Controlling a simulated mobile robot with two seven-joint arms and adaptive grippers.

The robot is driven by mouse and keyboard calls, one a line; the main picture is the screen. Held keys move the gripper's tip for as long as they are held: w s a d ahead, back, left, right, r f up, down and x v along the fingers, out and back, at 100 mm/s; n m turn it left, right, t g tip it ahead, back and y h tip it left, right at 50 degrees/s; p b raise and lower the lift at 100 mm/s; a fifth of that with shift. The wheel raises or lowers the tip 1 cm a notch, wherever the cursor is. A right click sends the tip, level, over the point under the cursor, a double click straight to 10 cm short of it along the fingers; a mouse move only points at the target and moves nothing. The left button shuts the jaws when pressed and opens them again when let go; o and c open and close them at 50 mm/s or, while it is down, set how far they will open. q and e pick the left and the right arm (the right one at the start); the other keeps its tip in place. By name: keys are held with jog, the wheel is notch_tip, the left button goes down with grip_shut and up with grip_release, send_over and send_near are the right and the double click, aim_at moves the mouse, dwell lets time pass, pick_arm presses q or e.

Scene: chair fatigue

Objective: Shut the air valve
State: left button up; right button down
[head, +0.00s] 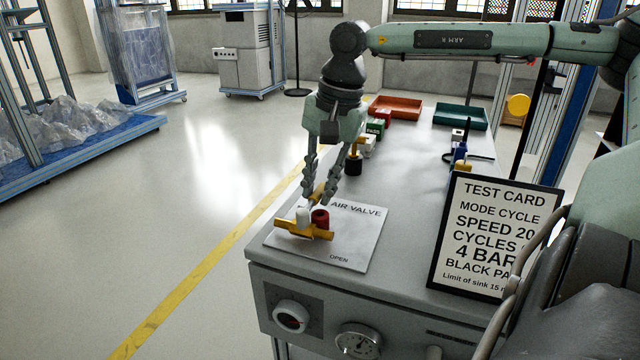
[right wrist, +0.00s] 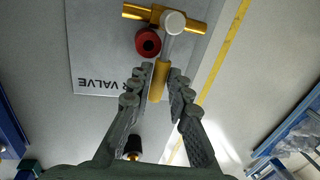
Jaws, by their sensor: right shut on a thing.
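The air valve is on a pale plate (head: 355,240) lettered AIR VALVE and OPEN, at the near left corner of the bench. It has a yellow pipe body (head: 303,231), a white hub (head: 302,213) and a grey lever with a yellow grip (right wrist: 158,82). The lever points across the pipe, toward the back of the bench. A red round knob (head: 320,218) stands beside the hub and shows in the right wrist view (right wrist: 148,42). My right gripper (head: 320,194) reaches down from above, its fingers shut around the yellow grip. My left gripper is out of view.
A framed test card (head: 497,235) stands at the bench's right. Behind the valve are small coloured blocks (head: 376,127), a black-based part (head: 354,166), an orange tray (head: 396,107) and a green tray (head: 461,116). A dial gauge (head: 358,340) is on the bench front. The bench middle is clear.

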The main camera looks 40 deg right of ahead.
jog(key=c, duration=1.4)
grip_release()
jog(key=shift+r, duration=0.1)
jog(key=r, duration=0.4)
jog(key=s+r, duration=0.1)
jog(key=r, duration=0.2)
jog(key=s+d+r, duration=0.1)
jog(key=r, duration=0.3)
jog(key=shift+r, duration=0.35)
jog(key=shift+a+f, duration=0.1)
